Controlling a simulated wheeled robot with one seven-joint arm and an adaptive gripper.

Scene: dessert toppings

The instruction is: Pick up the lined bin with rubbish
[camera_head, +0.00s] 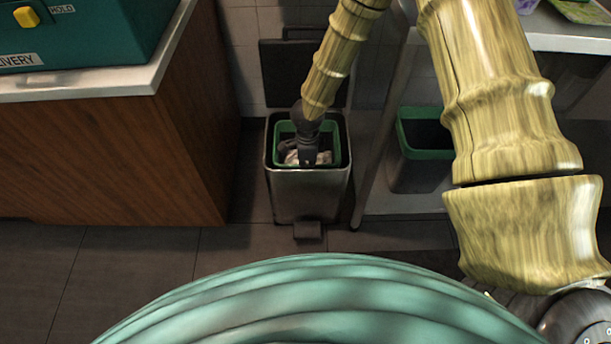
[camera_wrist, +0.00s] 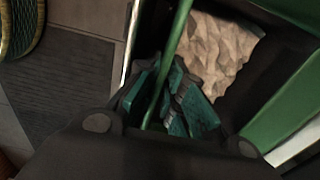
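The lined bin with rubbish is a green-rimmed inner bin (camera_head: 337,145) inside a steel pedal bin (camera_head: 310,192). Pale crumpled rubbish (camera_head: 323,157) lies in it and also shows in the wrist view (camera_wrist: 215,52). My gripper (camera_head: 308,160) reaches down into the bin opening at its near side. In the wrist view, its teal fingers (camera_wrist: 165,100) are close together on both sides of the green rim (camera_wrist: 180,30) and look shut on it. The fingertip contact is partly hidden. The inner bin still sits inside the steel bin.
The steel bin's dark lid (camera_head: 285,72) stands open behind it. A second green-rimmed bin (camera_head: 425,154), dark inside, stands to the right under a white table (camera_head: 560,40). A wooden counter (camera_head: 100,150) stands at left. The floor in front of the pedal is clear.

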